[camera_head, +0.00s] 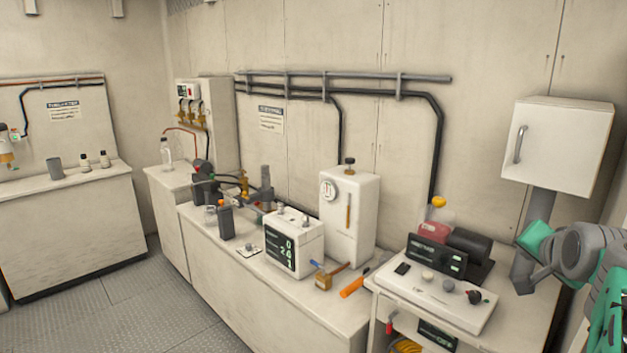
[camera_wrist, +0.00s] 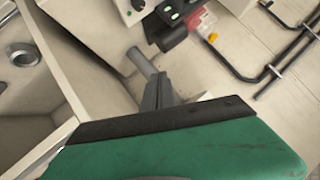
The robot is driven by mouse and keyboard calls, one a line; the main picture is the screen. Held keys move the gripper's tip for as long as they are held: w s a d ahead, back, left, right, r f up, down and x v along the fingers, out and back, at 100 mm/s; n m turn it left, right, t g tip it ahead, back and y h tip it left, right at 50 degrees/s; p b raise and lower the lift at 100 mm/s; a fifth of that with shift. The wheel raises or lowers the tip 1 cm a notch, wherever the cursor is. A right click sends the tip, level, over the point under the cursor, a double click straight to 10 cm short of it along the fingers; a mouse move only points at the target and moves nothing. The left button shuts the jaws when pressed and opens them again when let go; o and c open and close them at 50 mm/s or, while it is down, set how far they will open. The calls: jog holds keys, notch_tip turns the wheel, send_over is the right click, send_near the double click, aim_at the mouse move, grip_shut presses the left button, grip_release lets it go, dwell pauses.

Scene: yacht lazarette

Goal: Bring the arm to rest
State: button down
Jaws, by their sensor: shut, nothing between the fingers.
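My arm (camera_head: 577,252), grey and green, is folded at the right edge of the head view, in front of the wall below the white cabinet. In the wrist view my gripper (camera_wrist: 157,90) shows as dark grey fingers closed together beyond the green housing. Nothing is held between them. In that view the fingers stand in front of a pale surface, and I cannot tell how far off it is. The green housing hides the lower part of the wrist view.
A white wall cabinet (camera_head: 559,146) hangs above my arm. A side bench (camera_head: 395,290) with a dark display unit (camera_head: 436,259) stands to its left. The long counter (camera_head: 240,285) carries a white meter box (camera_head: 293,243) and tools. The floor (camera_head: 120,310) at left is clear.

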jog(key=s+a+f+n+g+y, duration=0.1)
jog(key=s+a+f+n+g, duration=0.15)
jog(key=s+f, duration=0.35)
jog(key=s+a+f+n+g+y, duration=0.1)
jog(key=s+a+f+g, duration=0.2)
jog(key=f, duration=0.5)
jog(key=s+a+f+n+g+y, duration=0.1)
jog(key=s+a+f+n+g, duration=0.1)
jog(key=s+a+f, duration=0.45)
jog(key=w+a+f+n, duration=0.1)
jog(key=a+n, duration=0.2)
jog(key=a, duration=0.5)
jog(key=a+f+n+y, duration=0.1)
jog(key=a+f+n, duration=0.1)
jog(key=a, duration=0.6)
jog(key=shift+w+a+n+y, duration=0.3)
jog(key=shift+w+a+n, duration=0.1)
jog(key=shift+n, duration=0.15)
jog(key=c, duration=2.2)
grip_release()
